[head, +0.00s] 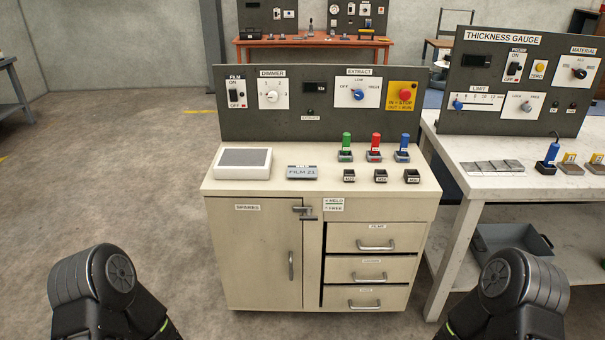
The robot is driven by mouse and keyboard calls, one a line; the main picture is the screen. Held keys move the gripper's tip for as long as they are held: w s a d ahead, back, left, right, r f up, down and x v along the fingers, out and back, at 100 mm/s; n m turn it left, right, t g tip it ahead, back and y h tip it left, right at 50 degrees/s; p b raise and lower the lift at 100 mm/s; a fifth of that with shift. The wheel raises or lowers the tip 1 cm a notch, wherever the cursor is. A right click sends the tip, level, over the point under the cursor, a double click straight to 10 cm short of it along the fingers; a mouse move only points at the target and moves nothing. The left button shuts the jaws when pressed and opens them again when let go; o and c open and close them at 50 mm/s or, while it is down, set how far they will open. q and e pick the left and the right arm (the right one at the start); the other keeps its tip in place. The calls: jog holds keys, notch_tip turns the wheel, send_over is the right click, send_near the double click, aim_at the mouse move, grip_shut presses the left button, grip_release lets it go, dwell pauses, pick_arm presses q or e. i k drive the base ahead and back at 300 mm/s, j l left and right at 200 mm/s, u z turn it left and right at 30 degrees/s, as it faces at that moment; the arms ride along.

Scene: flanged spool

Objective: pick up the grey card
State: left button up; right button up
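A small grey card-like piece (302,172) with dark lettering that seems to read "FILM 21" lies on the cream cabinet top (250,190), right of a white box with a grey panel (243,163). Several flat grey pieces (492,167) lie in a row on the white bench at the right. I cannot tell which of these is the grey card. Parts of both my arms show at the lower left and lower right, well short of the cabinet top. Neither gripper's fingers show.
Green (346,147), red (375,147) and blue (404,147) handled pieces stand behind small black holders (381,176). A dark control panel (290,125) rises behind. The cabinet has a door (255,255) and drawers (367,270). Floor at left is clear.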

aim_at(293, 171)
jog(key=i+l+z, duration=0.2)
jog(key=i+l, duration=0.9)
jog(key=i, duration=0.1)
